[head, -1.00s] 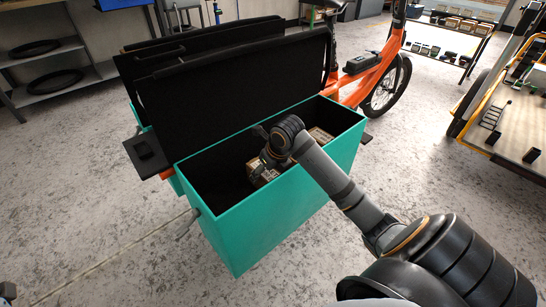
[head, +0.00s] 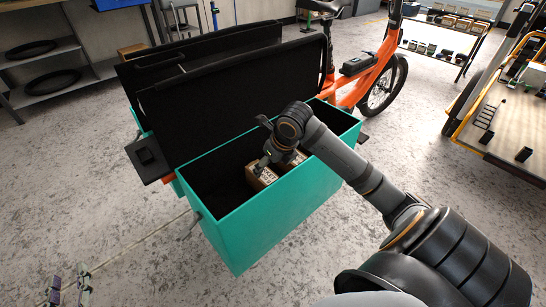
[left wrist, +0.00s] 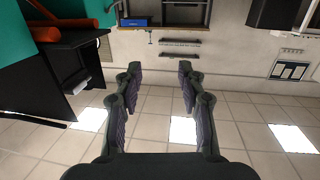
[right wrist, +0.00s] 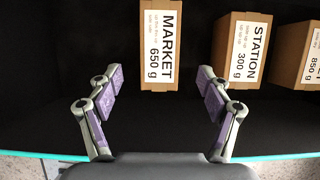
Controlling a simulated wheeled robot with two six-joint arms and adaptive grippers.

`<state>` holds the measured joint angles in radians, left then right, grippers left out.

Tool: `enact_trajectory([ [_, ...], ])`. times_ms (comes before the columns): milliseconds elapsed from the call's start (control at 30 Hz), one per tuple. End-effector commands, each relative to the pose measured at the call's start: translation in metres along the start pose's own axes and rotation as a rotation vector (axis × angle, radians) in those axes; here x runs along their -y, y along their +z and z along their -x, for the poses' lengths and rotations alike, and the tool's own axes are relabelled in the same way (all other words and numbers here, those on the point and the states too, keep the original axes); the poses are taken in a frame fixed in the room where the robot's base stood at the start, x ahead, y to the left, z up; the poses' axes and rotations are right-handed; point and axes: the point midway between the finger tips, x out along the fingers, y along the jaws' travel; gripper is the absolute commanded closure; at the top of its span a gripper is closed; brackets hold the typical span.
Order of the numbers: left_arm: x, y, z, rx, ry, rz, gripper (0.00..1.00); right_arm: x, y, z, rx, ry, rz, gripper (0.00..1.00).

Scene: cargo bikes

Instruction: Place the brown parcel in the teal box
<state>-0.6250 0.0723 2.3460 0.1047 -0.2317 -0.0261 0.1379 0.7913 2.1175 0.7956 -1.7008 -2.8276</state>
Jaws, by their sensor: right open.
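The teal box (head: 235,232) stands open with its black lid raised. A brown parcel (head: 262,178) stands inside it; in the right wrist view the brown parcel with the label MARKET 650 g (right wrist: 160,45) is straight ahead. My right gripper (head: 264,163) is over the box's inside. In the right wrist view its fingers (right wrist: 158,80) are open and spread, with the MARKET parcel just beyond the tips and centred between them. My left gripper (head: 69,284) is low at the left, outside the box; in the left wrist view its fingers (left wrist: 160,70) are open and empty.
Other brown parcels, labelled STATION 300 g (right wrist: 244,50) and 850 g (right wrist: 310,55), stand to the right in the box. An orange bike (head: 365,75) is behind the box. A cart (head: 510,125) stands at right, shelves (head: 55,70) at left. The floor before the box is clear.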

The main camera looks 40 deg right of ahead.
Motion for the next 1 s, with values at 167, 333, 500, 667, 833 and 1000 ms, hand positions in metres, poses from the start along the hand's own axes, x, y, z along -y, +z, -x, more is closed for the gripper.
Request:
enact_trajectory([
  [167, -0.002, 0.049, 0.012, 0.200, 0.005, 0.017, 0.60, 0.001, 0.001, 0.014, 0.002, -0.001, 0.001, 0.21],
  [333, -0.004, 0.090, 0.028, 0.367, 0.011, 0.030, 0.60, 0.001, 0.001, 0.024, 0.001, -0.001, 0.002, 0.21],
  [500, -0.006, 0.115, 0.042, 0.472, 0.016, 0.040, 0.60, 0.000, 0.000, 0.029, 0.000, 0.000, 0.000, 0.21],
  [667, -0.007, 0.124, 0.047, 0.507, 0.018, 0.043, 0.60, 0.000, 0.000, 0.031, 0.000, 0.001, 0.000, 0.21],
  [833, -0.007, 0.124, 0.047, 0.509, 0.018, 0.043, 0.60, 0.000, 0.000, 0.031, 0.000, 0.001, 0.000, 0.21],
  [1000, -0.007, 0.124, 0.047, 0.508, 0.018, 0.043, 0.60, 0.000, 0.000, 0.031, 0.000, 0.001, 0.000, 0.21],
])
